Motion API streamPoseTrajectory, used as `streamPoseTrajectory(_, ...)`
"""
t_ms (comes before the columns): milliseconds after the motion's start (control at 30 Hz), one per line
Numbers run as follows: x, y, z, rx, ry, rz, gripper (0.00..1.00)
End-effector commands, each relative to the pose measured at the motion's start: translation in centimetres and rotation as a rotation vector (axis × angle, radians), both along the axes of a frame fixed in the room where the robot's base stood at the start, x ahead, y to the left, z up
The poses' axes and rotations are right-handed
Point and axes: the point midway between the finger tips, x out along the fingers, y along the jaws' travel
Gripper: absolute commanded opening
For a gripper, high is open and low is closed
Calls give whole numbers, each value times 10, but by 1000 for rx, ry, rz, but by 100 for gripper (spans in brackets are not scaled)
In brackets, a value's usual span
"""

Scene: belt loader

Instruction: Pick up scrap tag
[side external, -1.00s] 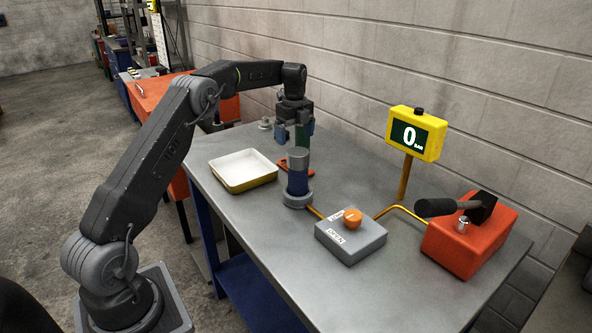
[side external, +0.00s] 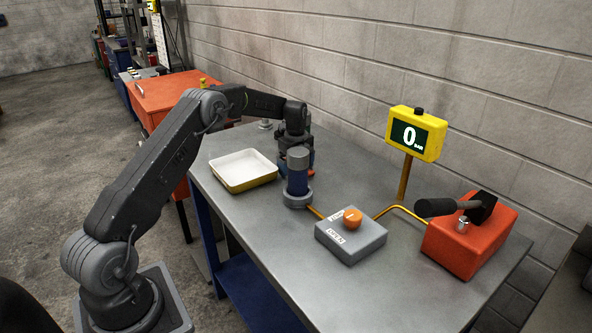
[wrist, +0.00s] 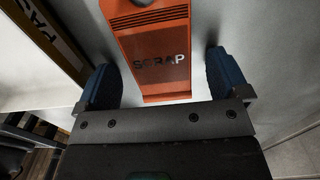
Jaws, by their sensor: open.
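The orange scrap tag (wrist: 157,78), lettered "SCRAP", lies on the bench in the wrist view. My gripper (wrist: 160,80) is open, with one blue finger on each side of the tag and a gap between each finger and its edge. The tag's far end runs out of the wrist view. In the side view my gripper (side external: 296,170) is low over the bench behind the blue and grey cylinder, and the tag is mostly hidden there.
A shallow white tray with a yellow rim (side external: 243,187) stands left of my gripper. The blue and grey cylinder (side external: 297,183) stands close in front. A grey box with an orange knob (side external: 352,217), a yellow gauge (side external: 417,134) and a red box (side external: 470,245) are to the right.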

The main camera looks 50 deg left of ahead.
Motion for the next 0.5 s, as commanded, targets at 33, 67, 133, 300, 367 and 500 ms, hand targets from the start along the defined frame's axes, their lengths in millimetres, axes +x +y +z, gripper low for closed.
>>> streamPoseTrajectory(33, 0, 0, 0, 0, 0, 0, 94)
streamPoseTrajectory(67, 0, 0, 0, 0, 0, 0, 94)
streamPoseTrajectory(133, 0, 0, 0, 0, 0, 0, 94)
streamPoseTrajectory(300, 0, 0, 0, 0, 0, 0, 94)
streamPoseTrajectory(367, 0, 0, -1, 0, 1, 0, 94)
streamPoseTrajectory(500, 0, 0, -3, 0, 1, 0, 91)
